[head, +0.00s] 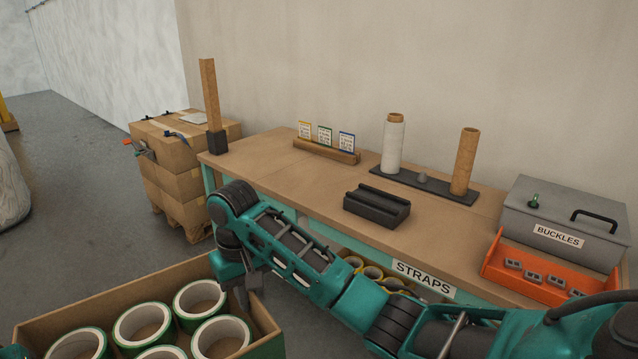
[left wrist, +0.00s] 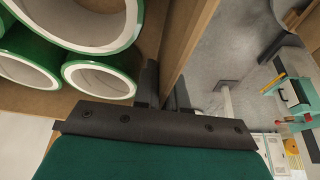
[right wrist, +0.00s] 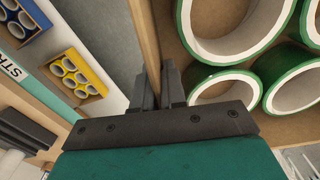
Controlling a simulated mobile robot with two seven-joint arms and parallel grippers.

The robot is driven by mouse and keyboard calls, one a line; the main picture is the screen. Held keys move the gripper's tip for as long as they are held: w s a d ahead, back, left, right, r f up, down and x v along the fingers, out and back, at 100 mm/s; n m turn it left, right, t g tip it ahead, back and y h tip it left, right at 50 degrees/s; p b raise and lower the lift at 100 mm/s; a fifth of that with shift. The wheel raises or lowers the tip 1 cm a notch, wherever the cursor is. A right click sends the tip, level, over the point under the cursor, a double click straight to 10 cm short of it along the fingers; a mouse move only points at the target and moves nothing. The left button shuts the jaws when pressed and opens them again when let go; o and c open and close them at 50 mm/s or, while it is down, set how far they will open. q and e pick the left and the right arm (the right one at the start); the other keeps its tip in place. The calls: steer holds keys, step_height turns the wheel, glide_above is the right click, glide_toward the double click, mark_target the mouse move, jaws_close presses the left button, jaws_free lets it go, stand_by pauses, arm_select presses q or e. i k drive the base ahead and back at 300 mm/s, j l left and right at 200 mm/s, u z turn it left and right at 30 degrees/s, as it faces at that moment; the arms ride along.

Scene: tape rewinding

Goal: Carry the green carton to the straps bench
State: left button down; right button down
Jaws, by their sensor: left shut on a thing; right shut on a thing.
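The green carton is an open cardboard box (head: 262,318) holding several green-and-white tape rolls (head: 200,298), at the lower left of the head view. My right gripper (head: 243,298) is shut on the carton's right wall; in the right wrist view its fingers (right wrist: 157,88) pinch the cardboard edge. My left gripper shows in the left wrist view, its fingers (left wrist: 165,88) shut on the opposite wall. The straps bench (head: 300,180) has a wooden top and a STRAPS label (head: 423,275). It stands beyond the carton, and my right arm crosses in front of it.
On the bench stand a black cradle block (head: 376,207), a card holder (head: 326,150), two upright rolls (head: 465,160), a grey BUCKLES box (head: 560,222) and an orange tray (head: 535,280). A stack of cartons (head: 180,175) stands left of it. The bench top's left half is mostly clear.

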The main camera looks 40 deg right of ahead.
mark_target(293, 170)
steer(key=i+u, duration=0.1)
steer(key=i, duration=0.55)
steer(key=i+l, duration=0.15)
steer(key=i, duration=0.5)
steer(key=i+j+u, duration=0.1)
steer(key=i, duration=0.6)
steer(key=i+j+z, duration=0.1)
steer(key=i+z, duration=0.6)
steer(key=i+j+z, duration=0.1)
steer(key=z, duration=0.25)
steer(key=i+z, duration=0.15)
steer(key=z, duration=0.3)
steer(key=i+j+z, duration=0.1)
steer(key=z, duration=0.35)
steer(key=i+j+z, duration=0.1)
steer(key=z, duration=0.3)
steer(key=i+j+z, duration=0.2)
steer(key=i+z, duration=0.2)
steer(key=i, duration=0.05)
